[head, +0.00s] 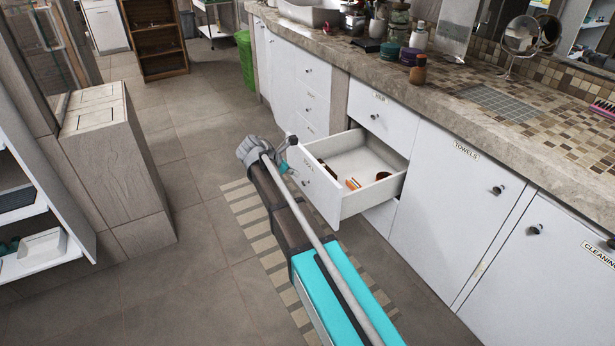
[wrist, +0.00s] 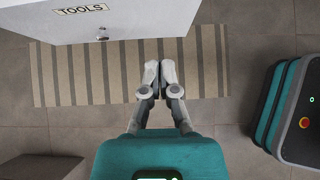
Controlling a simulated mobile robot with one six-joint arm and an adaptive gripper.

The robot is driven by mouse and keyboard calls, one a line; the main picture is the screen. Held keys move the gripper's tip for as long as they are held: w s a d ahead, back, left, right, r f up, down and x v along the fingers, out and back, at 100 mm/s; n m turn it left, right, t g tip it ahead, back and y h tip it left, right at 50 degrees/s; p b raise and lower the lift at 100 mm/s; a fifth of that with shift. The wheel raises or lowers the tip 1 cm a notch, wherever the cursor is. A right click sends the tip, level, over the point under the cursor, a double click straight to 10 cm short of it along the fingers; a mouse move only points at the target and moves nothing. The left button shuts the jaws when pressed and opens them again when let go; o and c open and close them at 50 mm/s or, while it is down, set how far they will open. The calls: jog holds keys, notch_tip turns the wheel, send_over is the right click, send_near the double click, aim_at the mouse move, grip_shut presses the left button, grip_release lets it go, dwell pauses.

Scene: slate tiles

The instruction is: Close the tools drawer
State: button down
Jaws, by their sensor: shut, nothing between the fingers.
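The tools drawer (head: 353,206) is a white drawer pulled well out from the counter, with a TOOLS label on its front. Its inside holds a few small items, among them an orange one. In the wrist view the drawer front (wrist: 150,22) crosses the top left, with its knob (wrist: 102,34) below the label. My gripper (wrist: 158,68) is shut and empty, pointing toward the drawer's side of the picture. Its fingertips appear right of the knob and apart from the front. In the head view my gripper (head: 291,142) is beside the drawer front, partly hidden by my arm.
A drawer labelled separately (head: 382,113) above and the towels door (head: 447,190) are shut. A striped mat (head: 250,218) lies on the floor below the drawer. A wooden block unit (head: 115,165) stands at the left. Tiled floor between is clear.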

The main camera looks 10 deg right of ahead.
aim_at(328, 181)
jog(key=b+x, duration=0.2)
jog(key=x, duration=0.2)
jog(key=b+x, duration=0.2)
jog(key=x, duration=0.1)
jog(key=d+r+b+x, duration=0.1)
jog(key=b+x, duration=0.1)
jog(key=x, duration=0.2)
jog(key=shift+w+d+f+b, duration=0.15)
jog(key=shift+w+d+b, duration=0.15)
jog(key=shift+d+b, duration=0.1)
jog(key=shift+w+d, duration=0.15)
jog(key=shift+d, duration=0.45)
